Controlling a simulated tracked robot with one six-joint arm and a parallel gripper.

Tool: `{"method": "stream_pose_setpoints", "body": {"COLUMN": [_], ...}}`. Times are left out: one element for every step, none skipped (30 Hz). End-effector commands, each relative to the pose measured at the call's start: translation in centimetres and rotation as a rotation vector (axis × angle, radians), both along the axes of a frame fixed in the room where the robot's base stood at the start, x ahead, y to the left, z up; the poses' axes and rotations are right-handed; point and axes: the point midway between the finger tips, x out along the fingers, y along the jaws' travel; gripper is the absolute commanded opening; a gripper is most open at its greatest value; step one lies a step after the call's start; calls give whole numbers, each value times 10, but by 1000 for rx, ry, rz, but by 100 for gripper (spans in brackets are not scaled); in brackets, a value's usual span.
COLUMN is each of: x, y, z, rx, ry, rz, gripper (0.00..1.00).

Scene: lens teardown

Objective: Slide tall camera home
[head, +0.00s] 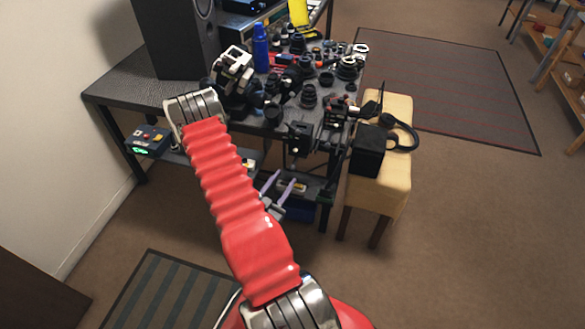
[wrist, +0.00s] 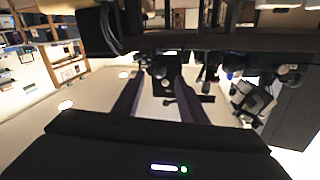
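My gripper (head: 278,186) is open, its two pale purple fingers apart and empty, in front of the table's front edge and below its top. In the wrist view, which appears upside down, the open gripper (wrist: 165,103) has a dark device (wrist: 162,68) showing beyond, between its fingers; they do not visibly touch it. In the head view a tall black camera-like device (head: 299,138) stands at the table's front edge. I cannot tell for certain which item is the tall camera. A silver and black device (head: 233,68) stands farther left on the table.
The dark table (head: 120,88) is crowded with black lenses, a blue bottle (head: 260,48) and a speaker (head: 178,38). A yellow stool (head: 388,190) with a black bag (head: 368,150) stands close on the right. A lower shelf runs under the tabletop. Carpet at front right is clear.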

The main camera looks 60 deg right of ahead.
Motion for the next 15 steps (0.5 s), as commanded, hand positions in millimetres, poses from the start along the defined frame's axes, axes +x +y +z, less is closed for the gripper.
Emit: {"method": "stream_pose_setpoints", "body": {"x": [-1,-2,-2,-2,-2,-2,-2,-3,-3,-3,-3,-3,-3,-3,-3], "y": [-6,-10,-14,-18,-22,-26,-30,-34,-39,-42,-46,-50,-53,-56,-59], "z": [0,1,1,1,1,0,0,0,0,1,0,0,0,0,0], "rx": [-1,-1,-2,-1,-1,0,0,0,-1,-1,-1,-1,0,0,-1], "ry": [-1,-1,-1,-2,-2,-2,-1,-1,-2,-2,-1,-1,-1,-1,-1], "rz": [-3,-4,-2,-3,-4,-3,-4,-4,-3,-4,-4,-2,-3,-3,-2], "gripper": [38,38,38,38,38,38,38,38,38,38,38,38,38,38,38]}}
